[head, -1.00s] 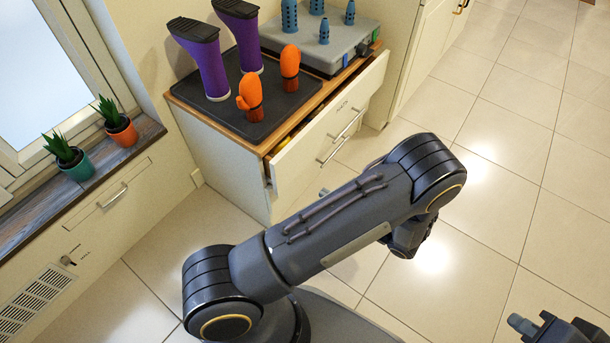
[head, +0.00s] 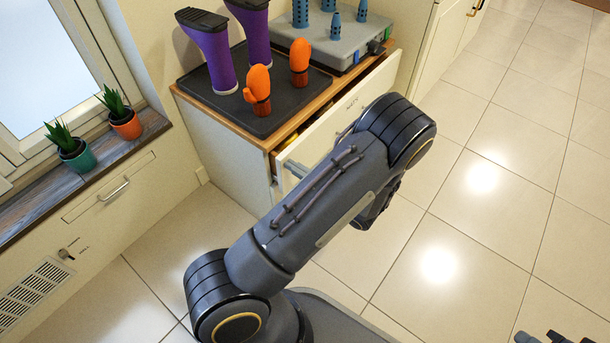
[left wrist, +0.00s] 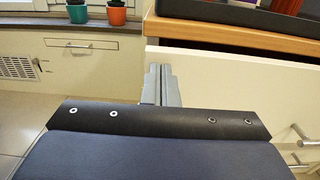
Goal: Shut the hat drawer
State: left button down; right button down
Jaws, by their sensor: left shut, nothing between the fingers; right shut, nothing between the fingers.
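The pulled-out upper drawer (head: 328,122) of the white cabinet stands slightly open, a narrow gap showing behind its top edge. Its front also fills the right of the left wrist view (left wrist: 235,85). The label on it is too small to read. My left gripper (head: 296,168) is shut and empty, close to the near left end of the drawer front; my forearm hides much of the front and its handle. In the left wrist view the closed fingers (left wrist: 160,84) overlap the front's left edge; I cannot tell if they touch. My right gripper (head: 530,338) is shut, partly cut off at the bottom right.
On the cabinet top (head: 268,142) are a black tray (head: 215,97) with purple boots (head: 212,60) and orange mittens (head: 258,85), and a grey case (head: 335,53) with blue pegs. Potted plants (head: 75,155) stand on the windowsill at left. Tiled floor at right is clear.

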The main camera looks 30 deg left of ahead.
aim_at(280, 158)
pick_arm(q)
jog(key=shift+a, duration=0.1)
jog(key=a+p, duration=0.1)
jog(key=a, duration=0.3)
jog(key=shift+w+a+r, duration=0.1)
jog(key=shift+w, duration=0.05)
jog(key=shift+a, duration=0.3)
pick_arm(e)
jog(key=shift+d+r, duration=0.15)
jog(key=shift+r, duration=0.2)
